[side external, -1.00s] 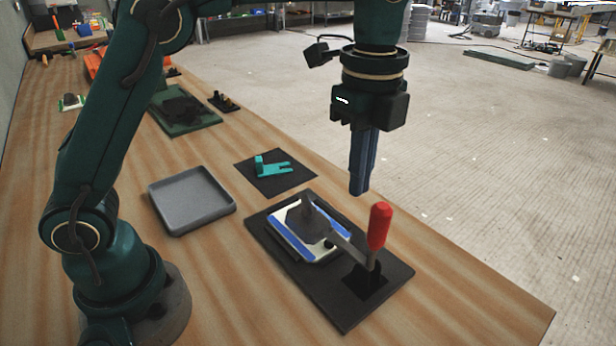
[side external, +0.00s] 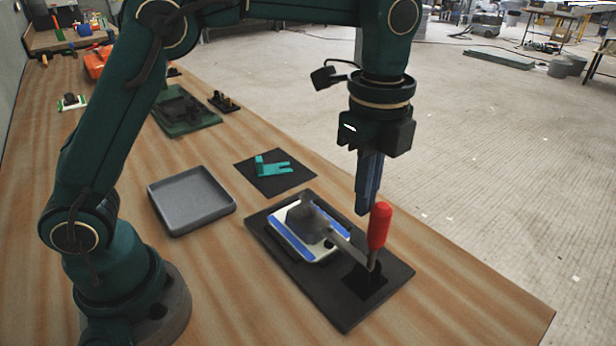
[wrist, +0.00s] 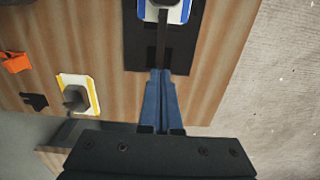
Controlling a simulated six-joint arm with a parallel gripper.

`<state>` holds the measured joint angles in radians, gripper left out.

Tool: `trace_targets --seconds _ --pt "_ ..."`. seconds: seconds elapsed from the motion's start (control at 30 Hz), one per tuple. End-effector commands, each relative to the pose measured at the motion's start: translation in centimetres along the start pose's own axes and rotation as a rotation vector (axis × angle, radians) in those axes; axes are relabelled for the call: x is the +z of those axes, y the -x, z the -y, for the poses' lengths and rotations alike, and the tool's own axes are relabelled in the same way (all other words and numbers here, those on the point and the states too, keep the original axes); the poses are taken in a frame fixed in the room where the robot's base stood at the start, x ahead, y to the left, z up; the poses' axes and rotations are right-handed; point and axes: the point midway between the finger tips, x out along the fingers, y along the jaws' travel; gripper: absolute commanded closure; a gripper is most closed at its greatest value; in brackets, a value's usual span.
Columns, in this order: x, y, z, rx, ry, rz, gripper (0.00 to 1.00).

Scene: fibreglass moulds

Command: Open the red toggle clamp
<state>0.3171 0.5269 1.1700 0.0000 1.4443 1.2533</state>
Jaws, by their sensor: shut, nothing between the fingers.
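The red toggle clamp has a red handle (side external: 379,225) standing upright. Its metal arm (side external: 345,246) reaches over a white plate with blue edges (side external: 302,254), which also shows at the top of the wrist view (wrist: 180,12). The clamp sits on a dark base board (side external: 335,305). My gripper (side external: 363,212) is shut and empty, its blue fingers just left of and slightly above the handle's top in the side view. In the wrist view the fingers (wrist: 158,75) point toward the dark board, and the red handle does not show there.
A grey tray (side external: 192,232) and a teal part (side external: 272,167) on a black mat lie left of the clamp. The wrist view shows a yellow-edged plate (wrist: 92,92) and an orange object (wrist: 16,62). Bare wood lies in front of the board.

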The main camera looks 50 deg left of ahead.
Motion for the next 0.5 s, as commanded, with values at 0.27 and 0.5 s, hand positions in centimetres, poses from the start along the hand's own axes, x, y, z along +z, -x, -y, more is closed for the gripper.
trace_targets --seconds 0.27,0.5 --pt "-1.4 -0.4 -0.1 0.001 -0.002 -0.001 1.00" --pt "-2.5 -0.7 0.0 0.002 -0.002 -0.001 1.00"
